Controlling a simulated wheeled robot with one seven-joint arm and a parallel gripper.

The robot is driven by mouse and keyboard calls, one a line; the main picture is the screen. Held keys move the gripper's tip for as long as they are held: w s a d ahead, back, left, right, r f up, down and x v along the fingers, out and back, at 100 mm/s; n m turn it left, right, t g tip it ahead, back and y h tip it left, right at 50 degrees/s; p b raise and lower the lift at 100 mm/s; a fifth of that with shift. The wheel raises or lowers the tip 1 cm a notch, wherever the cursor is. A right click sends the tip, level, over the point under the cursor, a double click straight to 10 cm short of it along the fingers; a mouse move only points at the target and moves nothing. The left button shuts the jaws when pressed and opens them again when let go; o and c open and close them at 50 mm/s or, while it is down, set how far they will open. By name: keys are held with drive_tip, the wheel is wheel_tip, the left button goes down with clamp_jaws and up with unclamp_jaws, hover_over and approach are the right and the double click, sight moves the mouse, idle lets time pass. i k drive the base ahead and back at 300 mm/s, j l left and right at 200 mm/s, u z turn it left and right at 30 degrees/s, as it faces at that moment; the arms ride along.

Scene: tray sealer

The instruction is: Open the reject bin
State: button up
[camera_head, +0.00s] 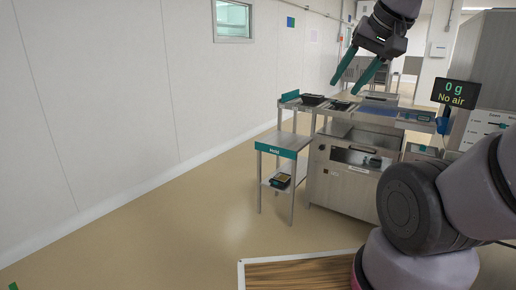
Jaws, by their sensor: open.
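My gripper (344,88) is in the upper right of the head view. Its two teal fingers point down and left, spread apart with nothing between them. In the picture it overlaps the space above the steel tray sealer (340,186); its distance from the machine is hard to judge. The sealer's front has an opening (350,156) with a dark object inside. No part is clearly readable as the reject bin, so I cannot tell which it is or whether it is open or closed.
A steel stand (283,144) with a teal label strip stands left of the sealer, with a dark tray (280,180) on its lower shelf. A display (455,93) reads "0 g, No air". A wood-topped surface (300,274) is at the bottom.

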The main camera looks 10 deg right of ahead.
sight(350, 156)
drive_tip(key=i+z, duration=0.1)
drive_tip(key=i, duration=0.45)
drive_tip(key=i+j, duration=0.2)
drive_tip(key=i, duration=0.3)
drive_tip(key=i+j+z, duration=0.15)
drive_tip(key=i, duration=0.4)
drive_tip(key=i+j+z, duration=0.2)
drive_tip(key=i+z, duration=0.2)
drive_tip(key=i+j+z, duration=0.35)
drive_tip(key=i, duration=0.2)
drive_tip(key=i+j+z, duration=0.4)
drive_tip(key=j, duration=0.05)
